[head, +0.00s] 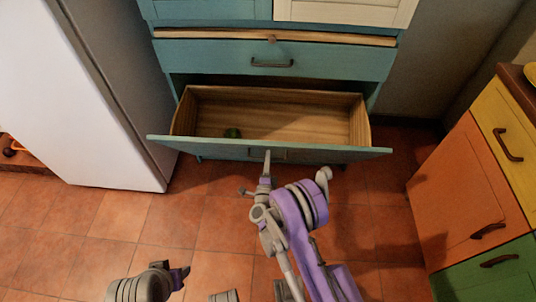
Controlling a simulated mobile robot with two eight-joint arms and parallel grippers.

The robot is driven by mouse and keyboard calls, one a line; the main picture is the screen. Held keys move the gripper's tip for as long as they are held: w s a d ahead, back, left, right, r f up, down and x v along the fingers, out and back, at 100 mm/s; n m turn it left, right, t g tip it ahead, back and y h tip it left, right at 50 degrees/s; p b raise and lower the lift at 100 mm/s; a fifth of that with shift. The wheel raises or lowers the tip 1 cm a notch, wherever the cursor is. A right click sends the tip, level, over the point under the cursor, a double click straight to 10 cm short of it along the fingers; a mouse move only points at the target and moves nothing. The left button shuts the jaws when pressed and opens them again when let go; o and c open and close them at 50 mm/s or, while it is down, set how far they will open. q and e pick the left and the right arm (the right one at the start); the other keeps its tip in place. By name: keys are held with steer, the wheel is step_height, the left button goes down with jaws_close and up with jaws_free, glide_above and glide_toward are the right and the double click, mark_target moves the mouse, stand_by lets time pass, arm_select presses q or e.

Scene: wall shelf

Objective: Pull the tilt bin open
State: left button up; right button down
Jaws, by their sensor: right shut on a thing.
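The tilt bin (190,150) is the low teal compartment of the cabinet in the head view. Its front stands out from the cabinet, and its light wooden inside shows from above. The bin's handle (282,154) is on the outer face, partly hidden by my gripper. My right gripper (267,160) is shut on this handle, with the purple arm reaching up from below. My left gripper (181,274) is low in the picture, above the floor and away from the bin. Its fingers are too small and angled to tell their opening.
A small dark green object (232,132) lies inside the bin. A closed teal drawer (225,60) is above it. A white fridge (85,90) stands at left. Orange, yellow and green cabinets (465,175) stand at right. Tiled floor (205,235) is clear in front.

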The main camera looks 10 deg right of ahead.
steer(key=shift+s+a+f, duration=0.15)
steer(key=shift+s+f, duration=0.15)
steer(key=shift+s, duration=0.05)
steer(key=c, duration=1.2)
jaws_free()
